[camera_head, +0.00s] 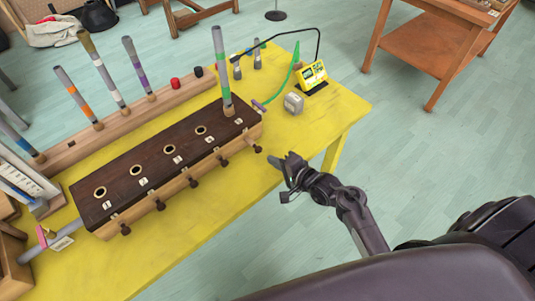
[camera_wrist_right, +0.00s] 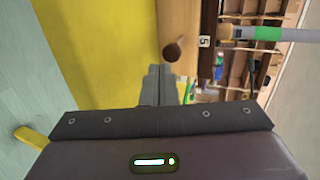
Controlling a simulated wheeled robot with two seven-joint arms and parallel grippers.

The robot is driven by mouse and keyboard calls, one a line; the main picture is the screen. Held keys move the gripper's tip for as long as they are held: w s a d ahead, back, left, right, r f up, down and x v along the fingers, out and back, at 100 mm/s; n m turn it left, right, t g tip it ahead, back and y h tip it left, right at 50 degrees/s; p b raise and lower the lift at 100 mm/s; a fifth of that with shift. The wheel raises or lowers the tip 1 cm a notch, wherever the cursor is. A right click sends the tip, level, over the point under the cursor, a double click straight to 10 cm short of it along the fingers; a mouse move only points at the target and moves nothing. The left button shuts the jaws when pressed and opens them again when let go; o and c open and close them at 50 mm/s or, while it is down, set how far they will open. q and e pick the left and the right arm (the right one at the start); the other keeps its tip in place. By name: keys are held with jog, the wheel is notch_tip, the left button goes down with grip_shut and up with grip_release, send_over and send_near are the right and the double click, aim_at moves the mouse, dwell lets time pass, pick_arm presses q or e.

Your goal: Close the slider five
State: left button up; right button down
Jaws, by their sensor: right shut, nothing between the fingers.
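Slider five has a round dark brown knob (camera_head: 257,148) on the front face of the long dark wooden box (camera_head: 140,178), at its right end. The knob sticks out from the pale front strip. In the right wrist view the knob (camera_wrist_right: 176,48) sits near the label "5" (camera_wrist_right: 204,41). My right gripper (camera_head: 283,164) is shut and empty, just to the right of the knob in the head view. In the right wrist view its fingertips (camera_wrist_right: 161,69) are close to the knob; I cannot tell whether they touch. My left gripper is not in view.
A green-banded tube (camera_head: 222,75) stands upright at the box's right end. Several similar knobs line the front. The yellow table (camera_head: 215,205) is clear in front.

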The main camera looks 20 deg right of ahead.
aim_at(259, 148)
jog(key=shift+w+a, duration=0.35)
jog(key=shift+w, duration=0.45)
jog(key=shift+w+a, duration=0.3)
jog(key=shift+w, duration=0.5)
jog(key=w, duration=0.1)
jog(key=w+a, duration=0.1)
jog(key=w, duration=0.1)
jog(key=shift+w+a, duration=0.1)
jog(key=shift+w, duration=0.05)
jog(key=shift+r, duration=0.15)
